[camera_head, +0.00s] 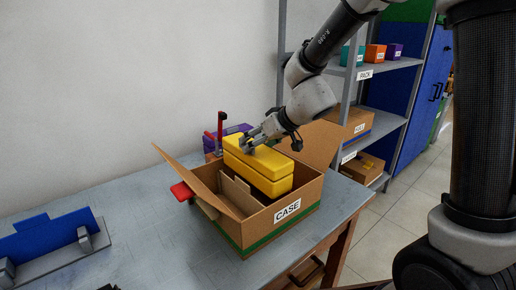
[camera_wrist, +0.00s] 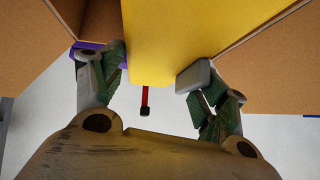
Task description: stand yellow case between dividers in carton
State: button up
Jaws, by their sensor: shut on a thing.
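The yellow case (camera_head: 262,168) is a long rounded box with a seam along its side. In the head view it is upright on its long edge, its lower part inside the carton (camera_head: 255,226) and its top above the rim. My gripper (camera_head: 252,141) is shut on the upper back end of the case. In the wrist view the case (camera_wrist: 205,35) fills the top middle, with my fingers (camera_wrist: 155,70) on either side of it. A cardboard divider (camera_head: 236,192) shows left of the case. The case's bottom is hidden, so I cannot tell whether it touches the carton floor.
The carton's flaps stand open, one leaning left (camera_head: 196,180). A red-handled tool (camera_head: 221,132) and a purple box (camera_head: 236,130) are behind it. A blue part in a grey holder (camera_head: 45,238) lies at the left of the table (camera_head: 140,225). Shelves (camera_head: 385,125) stand at right.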

jog(key=shift+f, duration=0.95)
jog(key=shift+f, duration=0.5)
jog(key=o, duration=2.1)
jog(key=shift+c, duration=0.2)
